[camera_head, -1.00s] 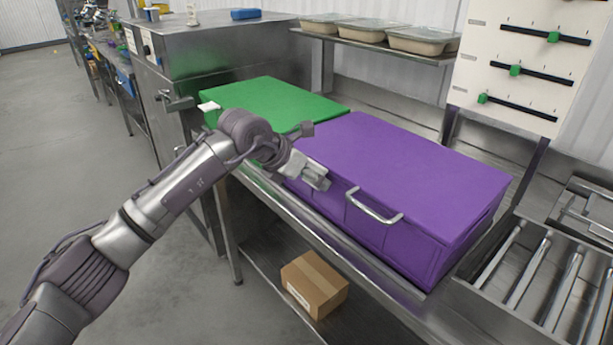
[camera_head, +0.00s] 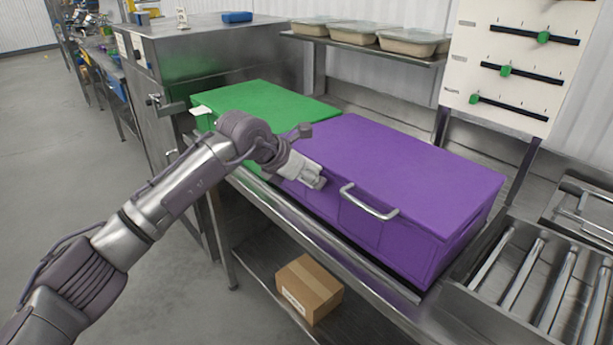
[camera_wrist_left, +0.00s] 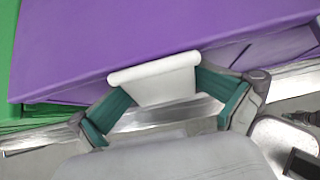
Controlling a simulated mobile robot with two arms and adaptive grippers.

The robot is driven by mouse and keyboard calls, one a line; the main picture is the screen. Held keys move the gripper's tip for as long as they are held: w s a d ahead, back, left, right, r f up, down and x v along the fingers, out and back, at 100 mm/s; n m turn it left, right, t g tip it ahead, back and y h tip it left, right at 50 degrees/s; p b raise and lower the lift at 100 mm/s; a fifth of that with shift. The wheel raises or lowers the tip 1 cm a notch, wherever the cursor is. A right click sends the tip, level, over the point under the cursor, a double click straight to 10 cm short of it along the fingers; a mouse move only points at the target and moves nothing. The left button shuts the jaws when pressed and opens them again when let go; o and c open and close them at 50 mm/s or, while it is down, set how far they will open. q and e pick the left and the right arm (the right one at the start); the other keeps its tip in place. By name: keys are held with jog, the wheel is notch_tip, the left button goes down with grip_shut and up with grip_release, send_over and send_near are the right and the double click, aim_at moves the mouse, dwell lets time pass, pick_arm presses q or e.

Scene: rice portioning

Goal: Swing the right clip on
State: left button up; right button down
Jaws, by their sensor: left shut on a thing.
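The purple box (camera_head: 410,180) stands shut on the metal bench, with a grey bar handle (camera_head: 369,202) on its front. My left gripper (camera_head: 313,180) is at the box's front, left of the handle. In the left wrist view its green-padded fingers are shut on a pale clip (camera_wrist_left: 157,80), with one finger at each side. The clip's rounded upper edge lies against the purple front, near the lid edge; whether it is hooked there I cannot tell. The clip is hard to make out in the head view. My right gripper is not in view.
A green box (camera_head: 265,101) stands left of the purple one. A roller rack (camera_head: 535,270) is at the right. A cardboard box (camera_head: 309,288) sits on the lower shelf. Lidded trays (camera_head: 357,33) line a back shelf, beside a slider panel (camera_head: 520,60). The floor at left is clear.

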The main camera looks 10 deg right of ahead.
pick_arm(q)
jog(key=shift+s+r, duration=0.3)
jog(key=shift+r, duration=0.65)
jog(key=p+v, duration=0.1)
jog(key=v, duration=0.3)
jog(key=shift+s+a, duration=0.15)
jog(key=shift+a, duration=0.1)
jog(key=shift+f, duration=0.1)
